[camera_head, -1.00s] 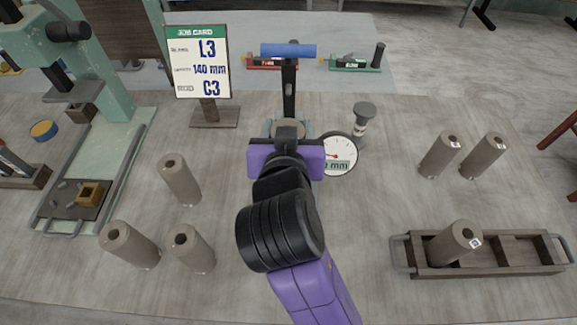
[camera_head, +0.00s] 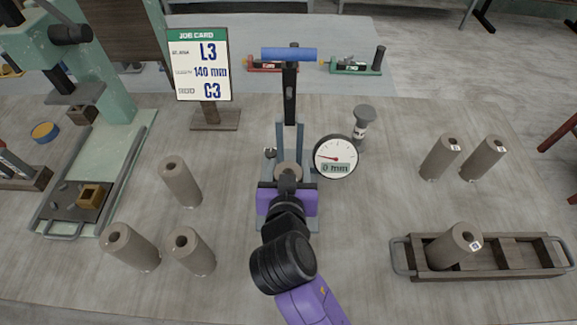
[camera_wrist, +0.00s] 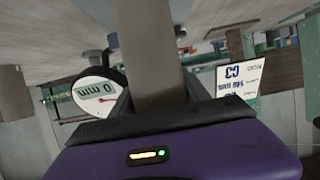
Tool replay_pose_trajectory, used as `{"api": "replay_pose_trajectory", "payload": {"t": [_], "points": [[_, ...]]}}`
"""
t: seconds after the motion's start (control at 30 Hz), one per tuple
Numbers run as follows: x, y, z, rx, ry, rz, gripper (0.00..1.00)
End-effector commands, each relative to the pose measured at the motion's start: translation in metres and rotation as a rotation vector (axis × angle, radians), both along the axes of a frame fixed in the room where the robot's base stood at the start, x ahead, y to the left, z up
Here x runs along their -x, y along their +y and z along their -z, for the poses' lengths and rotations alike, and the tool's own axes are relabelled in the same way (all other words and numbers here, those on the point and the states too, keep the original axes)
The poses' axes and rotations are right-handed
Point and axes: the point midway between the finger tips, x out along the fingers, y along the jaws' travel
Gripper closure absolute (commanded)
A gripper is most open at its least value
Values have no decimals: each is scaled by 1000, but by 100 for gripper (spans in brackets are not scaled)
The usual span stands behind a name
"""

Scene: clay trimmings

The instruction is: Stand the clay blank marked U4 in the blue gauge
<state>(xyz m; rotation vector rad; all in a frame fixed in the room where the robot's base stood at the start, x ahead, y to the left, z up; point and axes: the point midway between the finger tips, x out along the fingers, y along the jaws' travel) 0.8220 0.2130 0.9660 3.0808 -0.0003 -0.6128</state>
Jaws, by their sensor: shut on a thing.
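The gauge is a frame with a blue handle bar (camera_head: 288,54), blue-grey uprights and a round dial (camera_head: 335,157) reading 0 mm. My gripper (camera_head: 288,190) is at the front of the gauge, shut on a grey-brown clay blank (camera_head: 289,170). The blank's top shows between the uprights; its lower part is hidden by my gripper. In the wrist view the held blank (camera_wrist: 147,50) runs up from the jaws, with the dial (camera_wrist: 97,92) beside it. I cannot read its mark, nor tell whether it touches the gauge's base.
Several blanks stand left, including one (camera_head: 180,182); two stand right (camera_head: 440,157). A wooden tray (camera_head: 522,262) holds another (camera_head: 455,246). A green press (camera_head: 120,150) is at left. A small grey-topped stand (camera_head: 362,122) is behind the dial.

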Motion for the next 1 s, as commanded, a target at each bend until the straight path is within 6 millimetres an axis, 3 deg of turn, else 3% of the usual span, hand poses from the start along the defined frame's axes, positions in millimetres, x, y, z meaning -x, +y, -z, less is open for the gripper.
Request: {"api": "replay_pose_trajectory", "payload": {"t": [0.27, 0.3, 0.33, 0.73, 1.0], "points": [[0, 0, 2, -1, -4, -1, 100], [0, 0, 2, 0, 0, 0, 40], [0, 0, 2, 0, 0, 0, 37], [1, 0, -3, -1, 0, 0, 37], [45, 1, -18, -3, -1, -3, 37]]}}
